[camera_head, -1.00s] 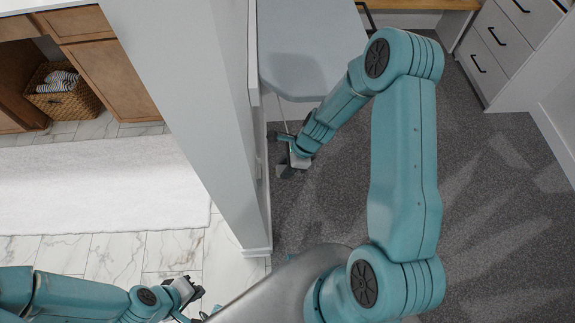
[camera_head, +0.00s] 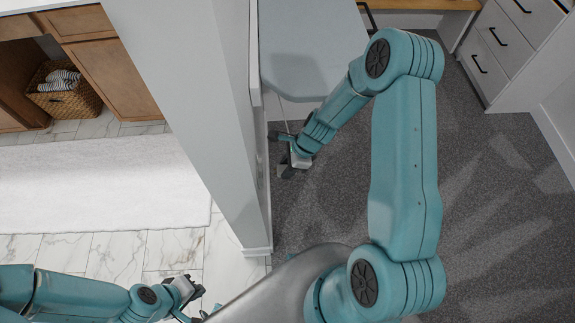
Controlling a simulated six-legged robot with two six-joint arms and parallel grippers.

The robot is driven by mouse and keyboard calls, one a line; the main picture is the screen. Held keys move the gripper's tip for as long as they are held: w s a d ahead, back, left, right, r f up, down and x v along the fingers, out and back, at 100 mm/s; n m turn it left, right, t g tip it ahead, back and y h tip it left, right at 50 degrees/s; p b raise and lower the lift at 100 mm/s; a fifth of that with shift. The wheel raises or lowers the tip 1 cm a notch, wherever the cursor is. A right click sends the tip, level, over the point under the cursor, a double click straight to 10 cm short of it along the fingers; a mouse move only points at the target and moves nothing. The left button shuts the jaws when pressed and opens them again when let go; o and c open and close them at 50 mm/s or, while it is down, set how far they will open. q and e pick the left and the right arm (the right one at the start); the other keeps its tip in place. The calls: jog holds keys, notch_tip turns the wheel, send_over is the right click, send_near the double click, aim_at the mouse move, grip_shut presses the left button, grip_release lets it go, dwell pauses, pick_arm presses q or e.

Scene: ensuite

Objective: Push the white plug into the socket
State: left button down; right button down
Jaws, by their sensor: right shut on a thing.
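My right gripper (camera_head: 287,161) is beside the right face of the white wall, low down near the carpet. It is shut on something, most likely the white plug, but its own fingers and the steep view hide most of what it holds. I cannot make out the plug or the socket clearly. The wall face where the gripper points is seen nearly edge-on. My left gripper (camera_head: 196,296) is at the bottom of the view, over the marble tile, left of the wall's end. Its fingers appear apart, with nothing visible between them.
The white wall (camera_head: 190,100) divides the tiled bathroom from the carpeted room. A grey ironing-board-like surface (camera_head: 310,50) stands above my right gripper. White drawers (camera_head: 505,45) are at the top right. A wicker basket (camera_head: 66,98) and white rug (camera_head: 100,185) lie left. Carpet (camera_head: 480,200) is clear.

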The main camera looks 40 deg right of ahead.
aim_at(277, 169)
jog(key=shift+w+a+p, duration=0.35)
jog(key=shift+w+a, duration=0.05)
jog(key=shift+a, duration=0.3)
jog(key=shift+w+a+p, duration=0.3)
jog(key=shift+w+a, duration=0.1)
jog(key=shift+a, duration=0.25)
dwell(0.6)
jog(key=shift+w+a, duration=0.25)
jog(key=shift+a, duration=0.15)
jog(key=shift+d, duration=0.15)
jog(key=shift+s+d, duration=0.2)
jog(key=shift+d, duration=0.05)
jog(key=shift+s+d, duration=0.55)
jog(key=shift+d, duration=0.25)
jog(key=shift+s+d+b, duration=0.1)
jog(key=shift+d+b, duration=0.15)
jog(key=shift+b, duration=0.05)
jog(key=shift+s+d, duration=0.35)
jog(key=shift+d, duration=0.2)
jog(key=shift+s+d, duration=0.3)
jog(key=shift+d, duration=0.2)
jog(key=shift+s+d, duration=0.1)
